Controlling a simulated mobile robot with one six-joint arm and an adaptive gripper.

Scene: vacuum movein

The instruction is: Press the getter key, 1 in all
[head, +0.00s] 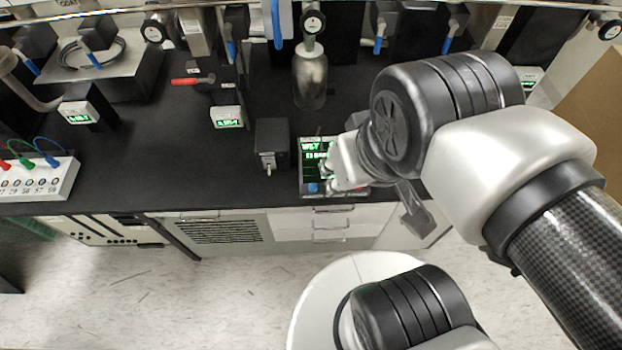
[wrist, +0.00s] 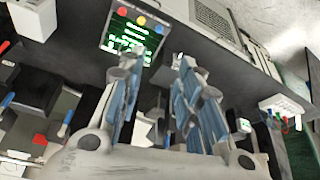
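A control panel (head: 308,192) with a dark screen and green text sits at the bench's front edge, left of my gripper in the head view. It shows at the top of the wrist view (wrist: 107,42), where it has a red key (wrist: 122,14), an orange key (wrist: 141,20) and a blue key (wrist: 158,26). The blue key also shows in the head view (head: 312,188). I cannot read which key is the getter key. My gripper (wrist: 158,72) has its two fingers apart, with nothing between them. In the head view it hides the panel's right part.
A dark box with a toggle (head: 272,143) stands left of the panel. A metal bottle (head: 310,80) stands behind it. A small green display (head: 227,117) and a red-handled tool (head: 187,81) are further left. A white box with coloured leads (head: 38,183) is at far left.

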